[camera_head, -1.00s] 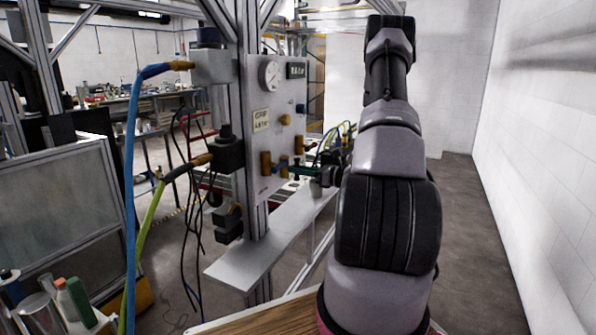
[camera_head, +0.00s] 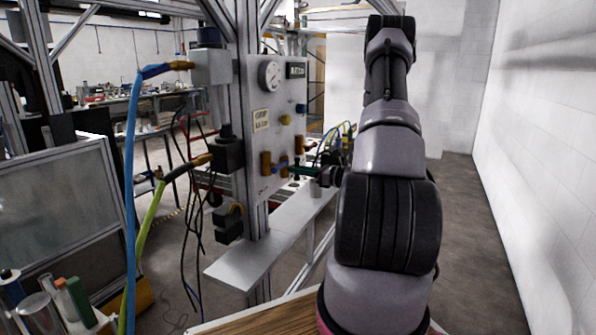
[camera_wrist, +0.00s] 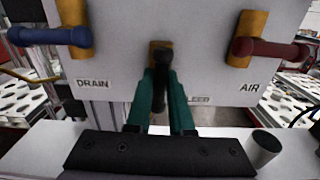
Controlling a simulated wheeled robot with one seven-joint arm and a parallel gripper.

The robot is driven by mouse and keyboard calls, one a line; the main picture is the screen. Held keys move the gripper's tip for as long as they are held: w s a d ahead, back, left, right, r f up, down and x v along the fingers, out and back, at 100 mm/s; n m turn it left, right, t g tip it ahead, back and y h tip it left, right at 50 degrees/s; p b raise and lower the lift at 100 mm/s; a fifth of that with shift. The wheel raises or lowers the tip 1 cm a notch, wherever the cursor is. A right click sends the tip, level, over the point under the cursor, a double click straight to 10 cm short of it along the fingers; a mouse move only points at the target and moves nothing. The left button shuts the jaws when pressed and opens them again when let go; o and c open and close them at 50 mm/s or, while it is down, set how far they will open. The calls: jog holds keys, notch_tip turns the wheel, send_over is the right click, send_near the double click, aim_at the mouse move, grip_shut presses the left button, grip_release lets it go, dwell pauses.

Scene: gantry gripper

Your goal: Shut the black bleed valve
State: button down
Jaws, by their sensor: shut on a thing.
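The black bleed valve (camera_wrist: 159,75) shows in the wrist view as a black handle on a brass body, at the middle of the white panel (camera_wrist: 205,25). Its handle points down toward the camera, over the partly hidden "BLEED" label. The green fingers of my gripper (camera_wrist: 161,95) are closed around the handle, one on each side. In the head view my gripper (camera_head: 303,171) reaches the panel from the right, and my arm hides part of that area.
In the wrist view a blue handle (camera_wrist: 50,36) marked DRAIN is at the left and a dark red handle (camera_wrist: 270,48) marked AIR is at the right. A grey cylinder (camera_wrist: 263,148) stands at the lower right. A metal shelf (camera_head: 262,251) lies below the panel.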

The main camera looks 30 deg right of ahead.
dwell(0.3)
jog(key=c, duration=0.6)
grip_release()
jog(key=shift+d, duration=0.1)
jog(key=v, duration=1)
jog(key=shift+s+d, duration=0.2)
jog(key=shift+s, duration=0.15)
